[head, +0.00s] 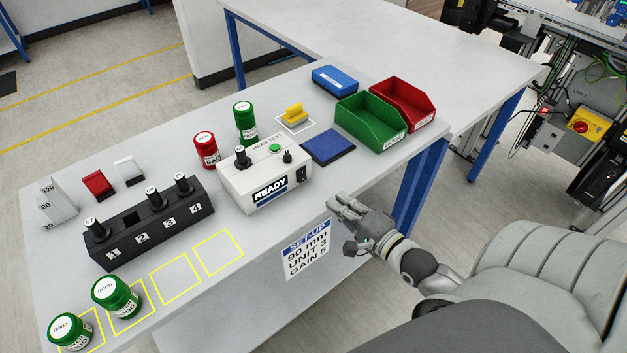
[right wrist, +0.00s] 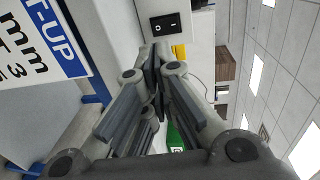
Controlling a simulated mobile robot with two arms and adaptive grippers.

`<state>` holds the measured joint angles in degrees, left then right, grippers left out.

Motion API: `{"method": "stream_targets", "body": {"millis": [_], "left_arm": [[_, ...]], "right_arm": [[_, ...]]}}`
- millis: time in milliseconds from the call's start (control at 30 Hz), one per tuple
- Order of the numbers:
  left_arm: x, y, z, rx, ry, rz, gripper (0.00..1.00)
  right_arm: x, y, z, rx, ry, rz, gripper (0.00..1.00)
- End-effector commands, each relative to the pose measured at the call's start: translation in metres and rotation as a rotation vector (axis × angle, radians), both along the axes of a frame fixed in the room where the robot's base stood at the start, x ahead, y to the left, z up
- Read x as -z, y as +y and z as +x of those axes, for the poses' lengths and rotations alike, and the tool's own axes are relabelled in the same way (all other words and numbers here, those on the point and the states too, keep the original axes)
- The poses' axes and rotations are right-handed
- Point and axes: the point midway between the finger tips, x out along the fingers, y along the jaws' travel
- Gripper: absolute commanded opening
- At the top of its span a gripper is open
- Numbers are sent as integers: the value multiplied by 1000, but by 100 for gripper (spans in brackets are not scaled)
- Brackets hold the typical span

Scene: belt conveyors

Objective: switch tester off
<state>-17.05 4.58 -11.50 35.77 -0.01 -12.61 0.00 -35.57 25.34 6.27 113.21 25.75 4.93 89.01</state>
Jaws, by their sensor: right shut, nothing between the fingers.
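The tester (head: 240,190) is a white box marked HEAD TEST, with a READY display on its front. A black rocker switch (head: 301,174) sits at the right end of that front; in the right wrist view the switch (right wrist: 165,24) shows just beyond my fingertips. A green button (head: 275,148) and a black knob (head: 287,157) are on top, and a black-handled head marked 91 stands in it. My right gripper (head: 335,203) is shut and empty at the table's front edge, in front of and apart from the tester. My left gripper is not in view.
A black rack (head: 150,232) with numbered heads stands left of the tester. Green and red cans stand behind it. A blue pad (head: 328,147), green bin (head: 366,126) and red bin (head: 412,105) lie to the right. A set-up sheet (head: 307,249) hangs on the table front.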

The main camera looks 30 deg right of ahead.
Motion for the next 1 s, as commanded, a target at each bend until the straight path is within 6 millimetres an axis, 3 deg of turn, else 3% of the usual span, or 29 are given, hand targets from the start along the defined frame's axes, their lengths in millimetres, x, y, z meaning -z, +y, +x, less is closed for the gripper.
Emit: {"method": "stream_targets", "body": {"millis": [600, 1000], "left_arm": [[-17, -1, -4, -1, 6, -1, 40], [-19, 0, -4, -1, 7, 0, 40]], "right_arm": [[8, 7, 84, 0, -2, 0, 0], [12, 8, 100, 0, 0, 0, 0]]}}
